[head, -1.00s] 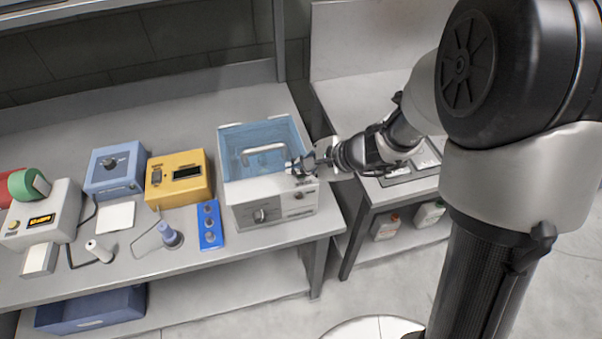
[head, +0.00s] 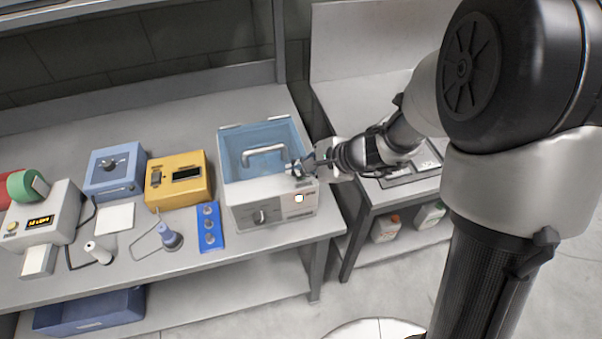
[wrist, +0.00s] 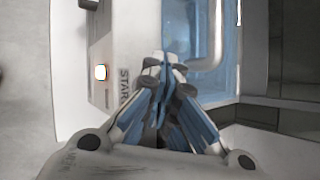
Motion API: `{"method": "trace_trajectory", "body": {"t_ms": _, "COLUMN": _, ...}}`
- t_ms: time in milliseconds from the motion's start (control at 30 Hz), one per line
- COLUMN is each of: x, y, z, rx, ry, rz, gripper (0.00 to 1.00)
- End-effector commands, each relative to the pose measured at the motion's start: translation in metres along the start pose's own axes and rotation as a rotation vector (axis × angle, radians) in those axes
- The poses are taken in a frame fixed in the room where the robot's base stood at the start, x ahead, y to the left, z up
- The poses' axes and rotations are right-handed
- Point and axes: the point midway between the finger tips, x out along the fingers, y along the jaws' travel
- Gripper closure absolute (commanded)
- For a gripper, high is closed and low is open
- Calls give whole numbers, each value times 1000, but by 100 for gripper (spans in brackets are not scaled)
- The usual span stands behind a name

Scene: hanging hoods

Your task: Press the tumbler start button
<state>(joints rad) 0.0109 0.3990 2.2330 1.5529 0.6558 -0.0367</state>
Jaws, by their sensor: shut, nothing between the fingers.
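The tumbler (head: 245,212) is a white box with a clear blue lid (head: 240,136) and a pale handle, on the bench. A dark knob (head: 261,217) is on its front. To the knob's right the round start button (head: 299,198) glows bright. In the wrist view the lit button (wrist: 100,72) is left of the fingers, beside the START lettering (wrist: 123,85). My gripper (head: 293,168) is shut and empty over the tumbler's front top edge, above the button and apart from it. In the wrist view its fingertips (wrist: 165,62) meet; whether they touch the tumbler I cannot tell.
A yellow box (head: 178,182), a blue box (head: 113,170) and a blue strip with knobs (head: 209,227) stand left of the tumbler. A white device with a display (head: 40,221) is far left. A lower side table (head: 360,105) stands at the right, past a gap.

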Motion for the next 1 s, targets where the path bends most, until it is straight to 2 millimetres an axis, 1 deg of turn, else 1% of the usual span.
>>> {"method": "trace_trajectory", "body": {"t_ms": 200, "x": -8, "y": -6, "z": 6, "rx": -1, "ry": 0, "rz": 0, "gripper": 100}}
{"method": "trace_trajectory", "body": {"t_ms": 567, "x": -9, "y": -7, "z": 7, "rx": -1, "ry": 0, "rz": -1, "gripper": 100}}
{"method": "trace_trajectory", "body": {"t_ms": 667, "x": -14, "y": -10, "z": 10, "rx": -1, "ry": 0, "rz": -1, "gripper": 100}}
{"method": "trace_trajectory", "body": {"t_ms": 1000, "x": -38, "y": -28, "z": 28, "rx": -1, "ry": 0, "rz": -1, "gripper": 100}}
